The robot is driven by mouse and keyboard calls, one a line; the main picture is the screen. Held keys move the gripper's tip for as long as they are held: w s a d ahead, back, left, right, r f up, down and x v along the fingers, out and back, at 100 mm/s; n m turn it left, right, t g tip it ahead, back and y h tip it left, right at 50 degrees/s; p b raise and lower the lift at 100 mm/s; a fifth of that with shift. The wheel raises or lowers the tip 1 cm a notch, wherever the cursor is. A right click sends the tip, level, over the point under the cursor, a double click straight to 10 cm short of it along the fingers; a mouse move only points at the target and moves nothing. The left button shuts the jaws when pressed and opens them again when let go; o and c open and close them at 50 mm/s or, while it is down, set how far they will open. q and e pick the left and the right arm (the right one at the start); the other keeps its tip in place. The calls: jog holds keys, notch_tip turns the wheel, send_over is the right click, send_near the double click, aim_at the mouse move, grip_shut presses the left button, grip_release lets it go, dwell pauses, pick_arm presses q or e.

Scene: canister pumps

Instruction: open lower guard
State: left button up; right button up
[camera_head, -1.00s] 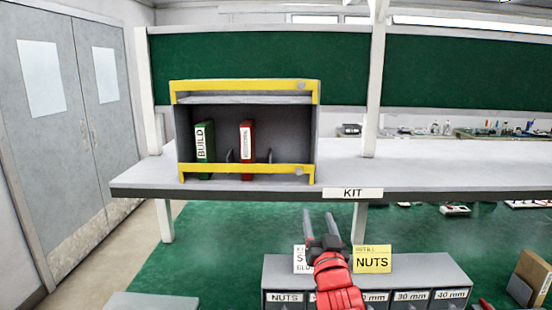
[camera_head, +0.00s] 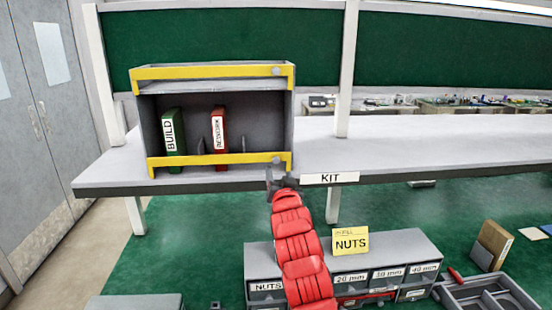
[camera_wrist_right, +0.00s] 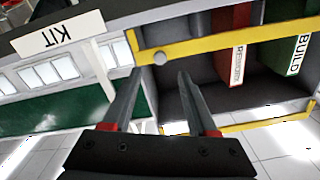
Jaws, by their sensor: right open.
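The grey open-front cabinet (camera_head: 290,115) stands on the shelf. The lower guard (camera_head: 210,161) is a yellow bar across its lower front, with a round grey knob (camera_head: 277,160) near its right end. The upper guard (camera_head: 205,72) is a similar yellow bar at the top. My right gripper (camera_head: 275,177) is open and empty, just below the knob at the shelf's front edge. In the upside-down right wrist view, the knob (camera_wrist_right: 158,58) lies between and just beyond the fingertips (camera_wrist_right: 159,72); contact cannot be told. My left gripper is not in view.
A green BUILD binder (camera_head: 173,138) and a red binder (camera_head: 218,135) stand inside the cabinet. The shelf (camera_head: 420,150) is clear to the right, with a KIT label (camera_head: 330,178) on its edge. A drawer unit (camera_head: 400,246) with a yellow NUTS card (camera_head: 350,240) stands below.

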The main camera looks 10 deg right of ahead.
aim_at(276, 162)
jog(key=w+p, duration=0.1)
jog(key=w, duration=0.2)
jog(key=w+p, duration=0.1)
jog(key=w, duration=0.2)
jog(key=shift+w+r, duration=0.2)
jog(key=shift+w, duration=0.2)
jog(key=shift+w+f+p, duration=0.15)
jog(key=shift+w+p, duration=0.3)
jog(key=shift+w, duration=0.15)
jog(key=shift+c, duration=0.3)
grip_shut()
dwell(0.5)
